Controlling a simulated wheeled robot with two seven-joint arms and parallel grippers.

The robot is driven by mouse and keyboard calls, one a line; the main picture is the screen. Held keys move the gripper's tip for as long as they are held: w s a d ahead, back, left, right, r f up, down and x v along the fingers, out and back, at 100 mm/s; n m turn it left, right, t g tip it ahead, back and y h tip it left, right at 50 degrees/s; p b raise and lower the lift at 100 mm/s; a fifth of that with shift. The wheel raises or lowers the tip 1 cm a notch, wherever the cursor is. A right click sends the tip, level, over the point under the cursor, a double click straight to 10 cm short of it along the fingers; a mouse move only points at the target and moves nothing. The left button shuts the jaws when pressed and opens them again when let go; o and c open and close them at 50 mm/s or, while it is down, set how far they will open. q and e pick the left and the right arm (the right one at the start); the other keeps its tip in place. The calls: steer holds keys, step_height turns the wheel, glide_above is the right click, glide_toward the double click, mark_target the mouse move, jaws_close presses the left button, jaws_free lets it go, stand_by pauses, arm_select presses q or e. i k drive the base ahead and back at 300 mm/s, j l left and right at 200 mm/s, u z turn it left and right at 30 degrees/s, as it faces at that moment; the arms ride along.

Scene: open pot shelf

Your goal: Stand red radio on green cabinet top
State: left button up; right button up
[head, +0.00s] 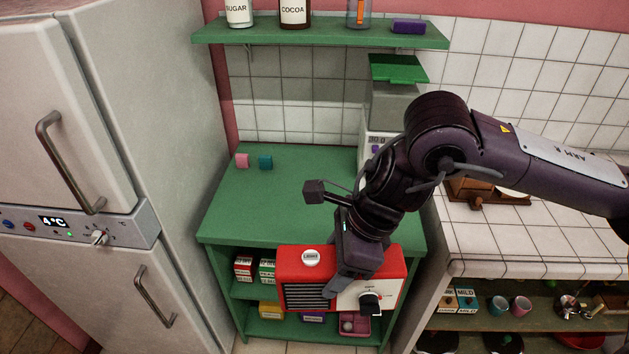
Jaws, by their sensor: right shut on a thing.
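The red radio (298,264) has a white dial panel, a dark grille and a round white label on top. My right gripper (348,285) is shut on the radio and holds it upright in front of the green cabinet, near its front edge. The radio hides part of the cabinet's shelves. The green cabinet top (290,205) is mostly bare, and my right arm reaches across its right part. My left gripper is not in view.
A green wall shelf (320,33) hangs above. A fridge (150,120) stands left, a tiled counter (500,240) right.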

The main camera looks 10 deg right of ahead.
mark_target(301, 208)
steer(key=i, duration=1.35)
